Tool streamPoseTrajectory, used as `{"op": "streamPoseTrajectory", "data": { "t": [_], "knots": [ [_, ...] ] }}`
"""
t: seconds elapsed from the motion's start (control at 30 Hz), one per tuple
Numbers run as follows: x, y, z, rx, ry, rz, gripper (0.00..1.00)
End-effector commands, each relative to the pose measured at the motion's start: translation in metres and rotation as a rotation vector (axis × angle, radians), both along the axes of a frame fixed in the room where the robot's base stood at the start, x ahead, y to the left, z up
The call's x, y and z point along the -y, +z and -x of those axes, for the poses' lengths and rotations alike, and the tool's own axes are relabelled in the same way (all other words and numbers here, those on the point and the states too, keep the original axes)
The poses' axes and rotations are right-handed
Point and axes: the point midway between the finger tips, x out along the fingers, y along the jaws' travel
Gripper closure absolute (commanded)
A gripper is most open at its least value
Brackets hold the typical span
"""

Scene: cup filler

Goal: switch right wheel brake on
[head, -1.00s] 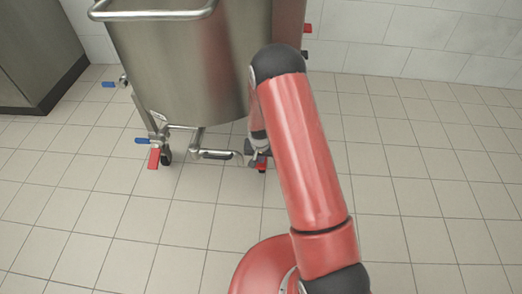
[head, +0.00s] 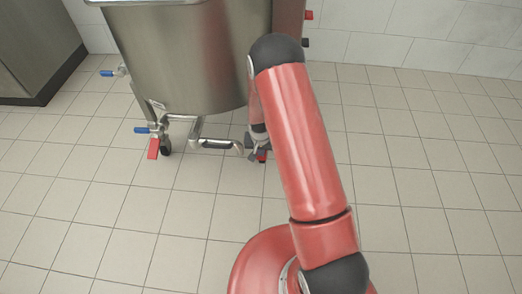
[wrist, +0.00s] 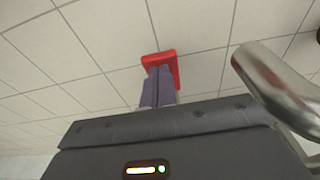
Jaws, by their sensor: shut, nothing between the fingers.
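The right wheel brake is a small red pedal; in the head view (head: 262,157) it shows low under the steel bin, partly hidden by my arm. In the wrist view the red pedal (wrist: 160,58) lies right at the tips of my gripper (wrist: 158,72). The fingers are together with nothing between them, and overlap the pedal's near side. I cannot tell whether they touch it. In the head view my gripper (head: 258,147) is small and mostly behind my arm.
The steel bin (head: 185,65) stands on wheels ahead. Its left wheel has another red pedal (head: 153,148) and a blue handle (head: 143,130) beside it. A steel pipe (wrist: 275,85) is close to the right of my gripper. The tiled floor on the right is clear.

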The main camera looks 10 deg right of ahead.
Motion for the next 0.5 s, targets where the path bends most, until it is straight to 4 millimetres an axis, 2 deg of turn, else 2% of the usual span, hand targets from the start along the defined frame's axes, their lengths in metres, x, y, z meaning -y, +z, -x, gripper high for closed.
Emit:
{"op": "streamPoseTrajectory", "data": {
  "t": [0.27,0.5],
  "knots": [
    [-0.002,-0.014,0.007,-0.003,0.001,0.0,1.0],
    [-0.005,-0.034,0.014,-0.002,0.001,0.0,1.0]
  ]
}}
